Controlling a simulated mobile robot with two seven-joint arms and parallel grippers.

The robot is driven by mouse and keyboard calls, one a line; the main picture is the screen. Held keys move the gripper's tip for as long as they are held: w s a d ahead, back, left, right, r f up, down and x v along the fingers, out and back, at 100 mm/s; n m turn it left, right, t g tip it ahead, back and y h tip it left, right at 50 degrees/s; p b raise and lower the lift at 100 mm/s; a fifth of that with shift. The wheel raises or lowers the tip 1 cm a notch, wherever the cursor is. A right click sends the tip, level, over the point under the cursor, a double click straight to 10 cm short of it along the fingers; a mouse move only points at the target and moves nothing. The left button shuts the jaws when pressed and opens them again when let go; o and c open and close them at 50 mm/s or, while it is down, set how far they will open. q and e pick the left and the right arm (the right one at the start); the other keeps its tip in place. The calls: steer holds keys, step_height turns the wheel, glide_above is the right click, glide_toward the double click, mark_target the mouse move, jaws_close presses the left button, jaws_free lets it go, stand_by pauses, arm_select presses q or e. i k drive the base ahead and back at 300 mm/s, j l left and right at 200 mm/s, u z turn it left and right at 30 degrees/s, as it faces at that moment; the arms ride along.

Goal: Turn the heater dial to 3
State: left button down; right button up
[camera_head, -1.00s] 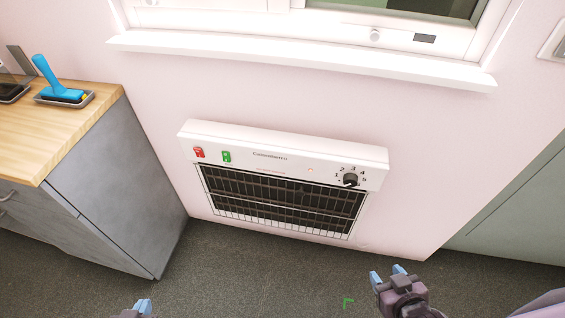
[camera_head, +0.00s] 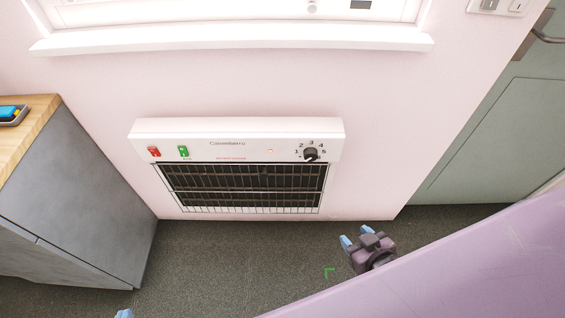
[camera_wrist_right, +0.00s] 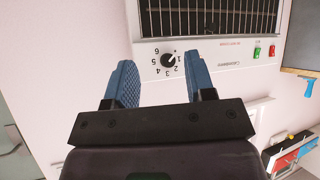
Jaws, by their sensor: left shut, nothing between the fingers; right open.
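The heater (camera_head: 240,128) is a white wall panel with a dark grille, below the window sill. Its black dial (camera_head: 310,154) sits at the panel's right end, ringed by printed numbers. The dial also shows, upside down, in the right wrist view (camera_wrist_right: 168,60); its pointer is too small to read surely. My right gripper (camera_head: 346,242) is open and empty, below and right of the dial in the head view. In the right wrist view the dial appears between its blue fingers (camera_wrist_right: 164,72), apart from them. My left gripper (camera_head: 123,313) shows only a blue fingertip at the bottom edge; it is shut and empty.
Red (camera_head: 154,151) and green (camera_head: 183,151) switches sit at the heater's left end. A grey cabinet (camera_head: 90,200) with a wooden top stands left. A grey-green door (camera_head: 490,130) is at right. Dark floor (camera_head: 220,260) is clear before the heater.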

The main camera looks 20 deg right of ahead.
mark_target(310, 154)
steer(key=k+j, duration=0.1)
steer(key=j, duration=0.35)
steer(key=k+j+z, duration=0.15)
steer(key=j, duration=0.25)
steer(key=k+j, duration=0.1)
steer(key=j, duration=0.35)
steer(key=z, duration=0.05)
